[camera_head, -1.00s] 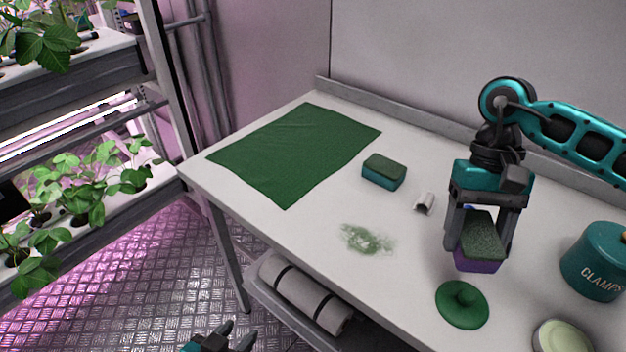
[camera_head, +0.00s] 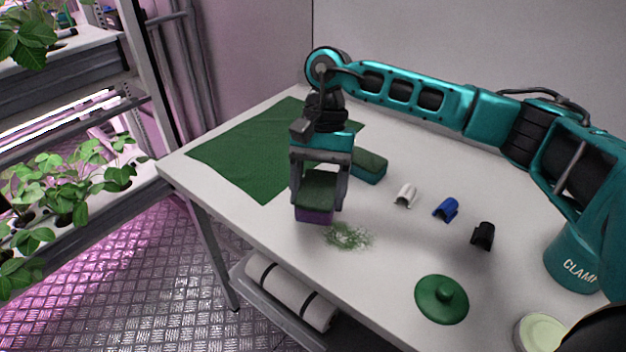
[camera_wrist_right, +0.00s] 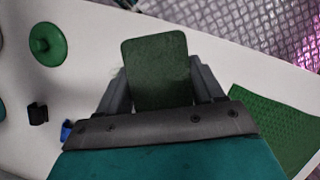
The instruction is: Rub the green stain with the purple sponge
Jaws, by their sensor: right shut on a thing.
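The purple sponge (camera_head: 315,214) has a dark green scouring top and is held between the fingers of my right gripper (camera_head: 319,196). In the right wrist view its green top (camera_wrist_right: 158,72) sits between the two fingers. The green stain (camera_head: 349,237) is a smudge on the white table, just right of and nearer than the sponge in the head view. The sponge is at the stain's left edge; I cannot tell whether it touches the table. The stain is mostly hidden in the right wrist view. My left gripper is not in view.
A teal sponge with a green top (camera_head: 369,166) lies behind the right gripper. A green cloth (camera_head: 245,155) covers the table's far left. White (camera_head: 405,195), blue (camera_head: 446,209) and black (camera_head: 483,236) clamps, a green lid (camera_head: 441,299) and a teal canister (camera_head: 572,262) stand to the right.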

